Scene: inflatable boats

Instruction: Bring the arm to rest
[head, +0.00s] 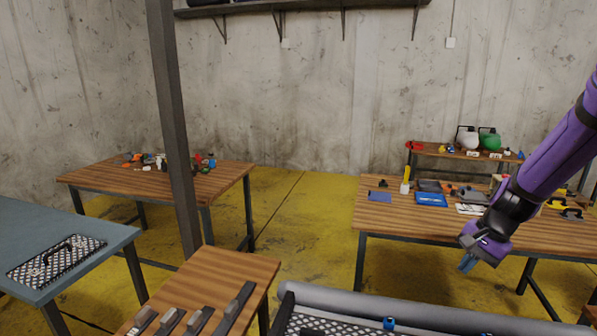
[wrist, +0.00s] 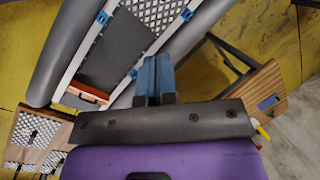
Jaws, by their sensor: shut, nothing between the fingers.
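My purple arm comes in from the right edge in the head view. My gripper (head: 466,265) hangs in front of the right workbench, with its blue fingers pointing down. In the wrist view the blue fingers of my gripper (wrist: 153,80) are together, with nothing between them. The grey inflatable boat (head: 400,314) lies at the bottom of the head view. It also shows beyond the fingers in the wrist view (wrist: 63,50). I cannot tell the exact gap between my gripper and the boat.
The right workbench (head: 400,217) holds many tools. A dark post (head: 175,120) stands at left, near a wooden table (head: 100,176) with small items. A blue-grey table (head: 40,225) and a wooden table (head: 245,264) with grey blocks stand in front. Yellow floor (head: 300,220) is clear mid-view.

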